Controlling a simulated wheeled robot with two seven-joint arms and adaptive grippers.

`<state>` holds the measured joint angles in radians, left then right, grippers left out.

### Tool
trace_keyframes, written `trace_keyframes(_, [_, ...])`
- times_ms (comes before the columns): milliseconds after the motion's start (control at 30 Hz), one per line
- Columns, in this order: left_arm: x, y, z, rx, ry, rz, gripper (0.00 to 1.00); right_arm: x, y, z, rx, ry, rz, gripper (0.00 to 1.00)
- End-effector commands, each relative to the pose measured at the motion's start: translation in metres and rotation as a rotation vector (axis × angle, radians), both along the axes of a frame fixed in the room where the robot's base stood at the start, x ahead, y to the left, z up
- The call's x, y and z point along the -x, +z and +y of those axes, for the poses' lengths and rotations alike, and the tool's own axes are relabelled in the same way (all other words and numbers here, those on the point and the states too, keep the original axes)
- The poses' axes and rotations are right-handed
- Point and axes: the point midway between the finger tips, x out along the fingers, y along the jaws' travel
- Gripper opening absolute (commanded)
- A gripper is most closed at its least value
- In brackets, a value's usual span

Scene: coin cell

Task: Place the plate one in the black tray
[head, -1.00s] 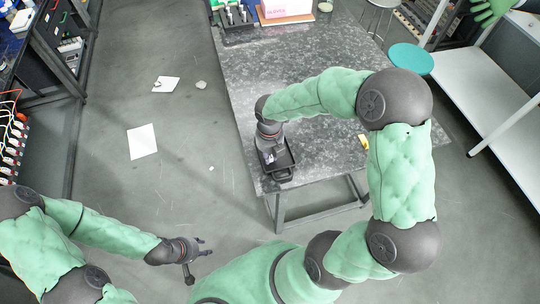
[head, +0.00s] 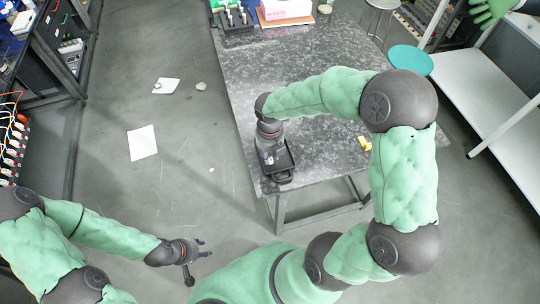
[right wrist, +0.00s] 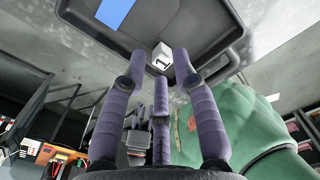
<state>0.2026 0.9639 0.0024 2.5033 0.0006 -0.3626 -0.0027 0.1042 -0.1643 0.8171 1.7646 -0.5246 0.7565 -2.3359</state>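The black tray (head: 292,163) lies near the left front edge of the grey table; it also fills the top of the right wrist view (right wrist: 205,25). The plate one, a small white block marked "1" (right wrist: 163,58), shows against the tray, between and beyond my purple fingertips. My right gripper (right wrist: 160,52) is open, with visible gaps on both sides of the block. In the head view, my right wrist partly hides the tray. I cannot tell whether the block fully rests on the tray floor. My left gripper (head: 204,248) is open and empty, low on the left.
A blue patch (right wrist: 117,11) shows on the tray. A yellow object (head: 364,143) lies to the right on the table. A black rack (head: 236,24) and a pink-and-white box (head: 286,10) stand at the back. The middle of the table is clear.

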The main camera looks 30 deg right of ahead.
Motion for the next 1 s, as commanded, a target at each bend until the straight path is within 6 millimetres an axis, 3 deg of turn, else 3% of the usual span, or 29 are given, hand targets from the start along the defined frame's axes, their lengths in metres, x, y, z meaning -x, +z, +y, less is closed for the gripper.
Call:
trace_keyframes(300, [0.0, 0.018, 0.0, 0.0, 0.0, 0.0, 0.4, 0.0, 0.067, 0.0, 0.001, 0.001, -0.003, 0.29])
trace_keyframes(500, [0.0, 0.023, 0.0, 0.0, 0.0, 0.0, 0.4, 0.0, 0.093, 0.0, 0.0, -0.001, -0.001, 0.29])
trace_keyframes(1000, [0.0, 0.024, 0.0, 0.0, 0.0, 0.0, 0.4, 0.0, 0.103, 0.001, 0.0, 0.0, 0.001, 0.29])
